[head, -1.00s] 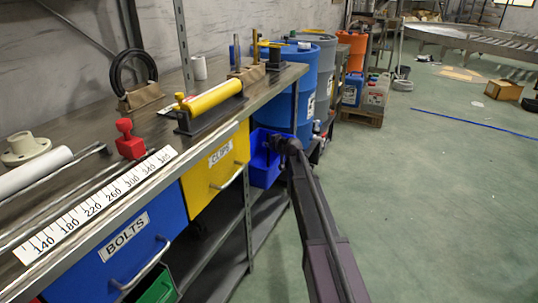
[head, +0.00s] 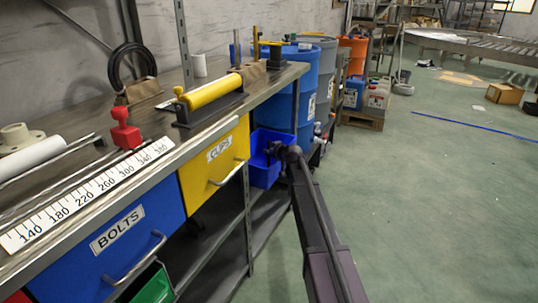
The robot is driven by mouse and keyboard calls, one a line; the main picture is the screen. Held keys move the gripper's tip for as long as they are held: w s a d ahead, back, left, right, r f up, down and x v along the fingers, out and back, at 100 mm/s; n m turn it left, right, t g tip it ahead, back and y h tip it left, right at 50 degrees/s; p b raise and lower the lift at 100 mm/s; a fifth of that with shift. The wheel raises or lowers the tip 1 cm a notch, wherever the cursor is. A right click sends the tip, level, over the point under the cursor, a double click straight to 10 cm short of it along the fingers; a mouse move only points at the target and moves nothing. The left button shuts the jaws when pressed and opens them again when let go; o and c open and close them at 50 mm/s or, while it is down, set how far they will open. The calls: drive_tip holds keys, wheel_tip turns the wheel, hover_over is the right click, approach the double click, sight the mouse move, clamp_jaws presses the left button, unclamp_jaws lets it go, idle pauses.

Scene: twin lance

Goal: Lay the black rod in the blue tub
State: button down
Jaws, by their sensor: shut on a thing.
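The blue tub (head: 262,173) hangs at the far end of the bench front, right of the yellow CLIPS drawer. My gripper (head: 275,150) is small and dark at the tub's upper right side, at about rim height in the picture. It is shut on a dark thing, which fits the black rod, but the rod's shape and ends are not clear against my dark arm. I cannot tell whether the rod is over the tub or touches it. My arm reaches up from the bottom and hides part of the tub's right side.
The bench (head: 227,118) carries a yellow cylinder (head: 212,92) in a dark cradle, a red clamp (head: 124,130) and a white scale (head: 85,199). A blue drum (head: 297,85) stands behind the tub. The green floor on the right is mostly clear.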

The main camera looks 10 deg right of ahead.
drive_tip(key=shift+f, duration=0.15)
drive_tip(key=c, duration=0.6)
unclamp_jaws()
drive_tip(key=shift+c, duration=0.2)
drive_tip(key=p+v, duration=0.4)
drive_tip(key=v, duration=0.8)
drive_tip(key=shift+p, duration=0.35)
